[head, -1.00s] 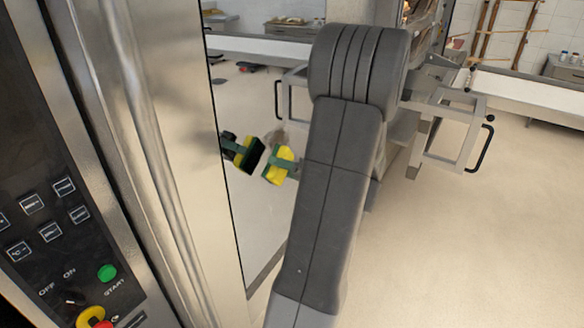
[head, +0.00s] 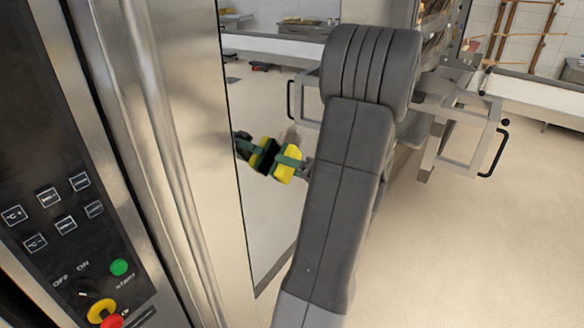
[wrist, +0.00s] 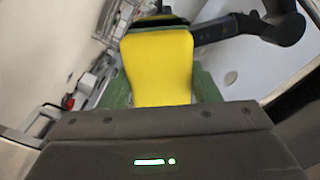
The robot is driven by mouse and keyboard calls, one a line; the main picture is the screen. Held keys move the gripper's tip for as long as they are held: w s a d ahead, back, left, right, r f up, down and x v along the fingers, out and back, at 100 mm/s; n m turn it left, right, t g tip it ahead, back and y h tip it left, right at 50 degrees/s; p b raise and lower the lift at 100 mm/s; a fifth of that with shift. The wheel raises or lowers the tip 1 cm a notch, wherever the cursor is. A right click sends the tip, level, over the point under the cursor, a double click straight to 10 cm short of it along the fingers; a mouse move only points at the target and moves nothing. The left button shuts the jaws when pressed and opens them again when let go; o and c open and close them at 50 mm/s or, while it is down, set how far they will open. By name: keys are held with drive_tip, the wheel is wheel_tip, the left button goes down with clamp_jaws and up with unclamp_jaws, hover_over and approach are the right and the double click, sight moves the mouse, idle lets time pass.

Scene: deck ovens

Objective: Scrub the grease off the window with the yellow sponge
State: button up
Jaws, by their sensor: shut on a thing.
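The yellow sponge (head: 284,172) is held between the green fingers of my gripper (head: 287,163), left of my arm. In the wrist view the sponge (wrist: 158,68) fills the space between both fingers, its yellow face toward the camera. The window (head: 265,225) is a tall reflective pane left of my arm, and it mirrors the sponge and gripper. The sponge is very close to its dark-padded reflection; I cannot tell whether it touches the glass. A brownish smudge (head: 290,136), probably the grease, shows just above the sponge, partly beside my arm.
A steel oven front with a control panel (head: 65,225) stands close on the left. A grey metal frame with black handles (head: 465,140) stands right of my arm. The pale floor (head: 480,250) at right is clear.

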sight(302, 139)
drive_tip(key=shift+b+x, duration=0.45)
drive_tip(key=shift+x, duration=0.3)
drive_tip(key=shift+w+d+f+b, duration=0.15)
drive_tip(key=shift+w+d+b, duration=0.4)
drive_tip(key=shift+w+b, duration=0.15)
drive_tip(key=shift+w+d+b, duration=0.4)
drive_tip(key=shift+w+d, duration=0.1)
drive_tip(key=shift+w, duration=0.25)
drive_tip(key=shift+w+d+b, duration=0.25)
drive_tip(key=shift+w+b, duration=0.15)
drive_tip(key=shift+w, duration=0.05)
drive_tip(key=shift+w+d+b, duration=0.75)
drive_tip(key=shift+w, duration=0.6)
drive_tip(key=shift+w+d+b, duration=0.7)
drive_tip(key=shift+w+d, duration=0.05)
drive_tip(key=shift+w, duration=0.55)
drive_tip(key=shift+w+d+b, duration=0.75)
drive_tip(key=shift+w, duration=0.6)
